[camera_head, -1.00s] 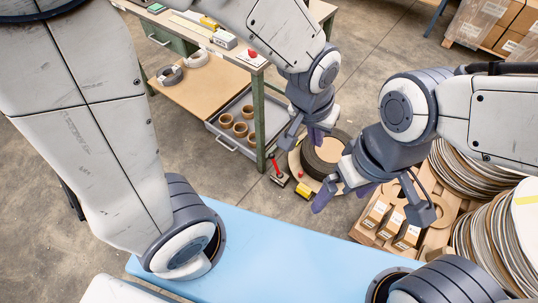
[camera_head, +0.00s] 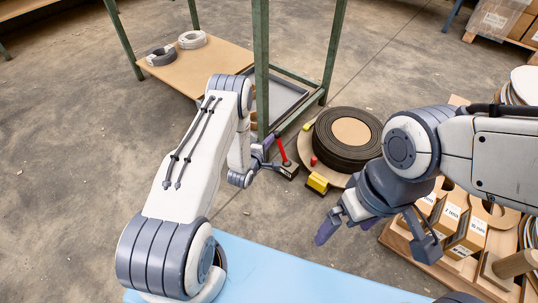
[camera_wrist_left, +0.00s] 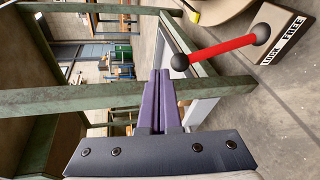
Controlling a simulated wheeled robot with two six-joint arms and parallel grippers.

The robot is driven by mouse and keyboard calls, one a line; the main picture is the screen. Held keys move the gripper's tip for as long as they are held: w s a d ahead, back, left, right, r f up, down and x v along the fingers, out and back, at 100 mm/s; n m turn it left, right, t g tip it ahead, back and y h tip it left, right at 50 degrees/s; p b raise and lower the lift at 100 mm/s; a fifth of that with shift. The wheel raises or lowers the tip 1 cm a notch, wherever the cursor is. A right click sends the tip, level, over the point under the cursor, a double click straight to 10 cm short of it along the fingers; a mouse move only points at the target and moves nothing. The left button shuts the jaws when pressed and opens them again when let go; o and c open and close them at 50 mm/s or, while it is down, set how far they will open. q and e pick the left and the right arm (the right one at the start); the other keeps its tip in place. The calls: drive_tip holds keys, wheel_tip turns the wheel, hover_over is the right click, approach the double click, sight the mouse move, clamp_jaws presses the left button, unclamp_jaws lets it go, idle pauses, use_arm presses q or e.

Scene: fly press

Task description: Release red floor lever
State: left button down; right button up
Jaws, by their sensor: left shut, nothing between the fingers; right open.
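The red floor lever (camera_head: 281,150) stands on a small block (camera_head: 289,171) on the floor, beside the green table leg. In the left wrist view its red rod (camera_wrist_left: 222,49) runs between a black ball end and a black pivot on the block, whose plate (camera_wrist_left: 285,40) reads LOCK and FREE. I cannot tell which setting it is in. My left gripper (camera_head: 268,143) is close to the lever's left; its purple fingers (camera_wrist_left: 160,76) are shut and empty, apart from the ball end. My right gripper (camera_head: 348,227) is open and empty, over the floor right of the lever.
A yellow pedal (camera_head: 318,183) sits just right of the lever. A round dark coil (camera_head: 342,155) lies behind it. Green table legs (camera_head: 261,75) rise close to my left arm. A pallet with boxes (camera_head: 448,218) is at right. A blue surface (camera_head: 290,270) is in front.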

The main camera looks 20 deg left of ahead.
sight(281, 148)
use_arm(q)
drive_tip(key=s+a+f+n+t+b, duration=0.1)
drive_tip(key=s+a+f+n+b, duration=0.1)
drive_tip(key=f, duration=0.4)
drive_tip(key=shift+s+a+f+n+t+y, duration=0.3)
drive_tip(key=shift+s+a+n+y, duration=0.15)
drive_tip(key=shift+s, duration=0.2)
use_arm(e)
wheel_tip(281, 148, down, 4)
drive_tip(key=shift+f, duration=0.1)
use_arm(q)
drive_tip(key=shift+w, duration=0.1)
drive_tip(key=w+f+b, duration=0.1)
drive_tip(key=w+b, duration=0.5)
drive_tip(key=w, duration=0.3)
drive_tip(key=shift+w+d, duration=0.2)
drive_tip(key=shift+w, duration=0.2)
use_arm(e)
wheel_tip(281, 148, down, 6)
drive_tip(key=shift+r, duration=0.1)
use_arm(q)
drive_tip(key=shift+d, duration=0.2)
use_arm(e)
drive_tip(key=shift+a, duration=0.15)
